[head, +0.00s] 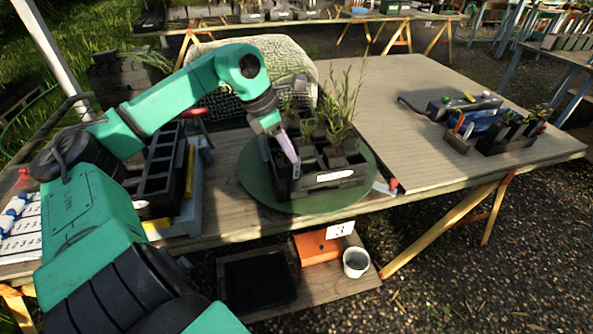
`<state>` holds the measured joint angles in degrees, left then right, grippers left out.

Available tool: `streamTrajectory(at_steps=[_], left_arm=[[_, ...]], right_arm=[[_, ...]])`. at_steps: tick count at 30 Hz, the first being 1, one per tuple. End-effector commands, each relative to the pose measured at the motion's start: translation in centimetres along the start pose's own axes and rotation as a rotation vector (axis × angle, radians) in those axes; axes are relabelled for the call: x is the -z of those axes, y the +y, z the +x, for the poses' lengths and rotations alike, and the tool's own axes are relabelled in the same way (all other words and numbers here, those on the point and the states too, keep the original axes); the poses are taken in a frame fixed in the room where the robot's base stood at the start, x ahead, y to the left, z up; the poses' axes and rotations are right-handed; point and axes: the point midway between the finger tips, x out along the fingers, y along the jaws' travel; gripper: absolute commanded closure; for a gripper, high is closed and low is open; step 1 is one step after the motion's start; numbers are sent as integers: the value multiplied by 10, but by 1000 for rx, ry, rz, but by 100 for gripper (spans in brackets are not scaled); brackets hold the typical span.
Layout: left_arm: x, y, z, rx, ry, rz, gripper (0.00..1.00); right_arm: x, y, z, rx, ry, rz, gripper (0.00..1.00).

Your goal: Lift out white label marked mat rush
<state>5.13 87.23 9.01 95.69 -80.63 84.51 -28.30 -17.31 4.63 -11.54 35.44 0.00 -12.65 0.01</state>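A black compartment tray (356,181) stands on a round green turntable (252,188) on the wooden table. Several grassy plants (340,115) grow in its cells. A white label (335,176) shows on the tray's front side; its writing is too small to read. My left gripper (292,160) points down at the tray's left front part, with its pinkish fingers at the cells. I cannot tell whether the fingers are apart or hold anything, and the gripper hides part of the tray there. My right gripper is not in view.
An empty black cell tray (160,172) stands left of the turntable. A pale woven cover (222,95) is behind it. A blue item (480,120) and a small planted tray (508,138) are at the right. The table's middle right is clear. A white pot (356,262) stands on the lower shelf.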

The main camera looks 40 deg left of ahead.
Motion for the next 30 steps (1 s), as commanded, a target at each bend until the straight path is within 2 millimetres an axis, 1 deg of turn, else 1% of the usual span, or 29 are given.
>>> streamTrajectory(at_steps=[1,3,7,12,14,15,30], left_arm=[[-3,-1,2,4,6,0,61],[-3,0,13,3,-1,-2,61],[-2,0,27,1,-1,0,61],[0,0,29,0,0,0,61],[0,0,29,0,0,0,84],[0,0,29,0,0,0,100],[0,0,29,1,1,0,100]], right_arm=[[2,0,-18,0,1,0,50],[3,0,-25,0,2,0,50],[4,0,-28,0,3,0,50],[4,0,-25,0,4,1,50],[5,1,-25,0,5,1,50],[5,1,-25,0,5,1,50],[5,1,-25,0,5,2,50]])
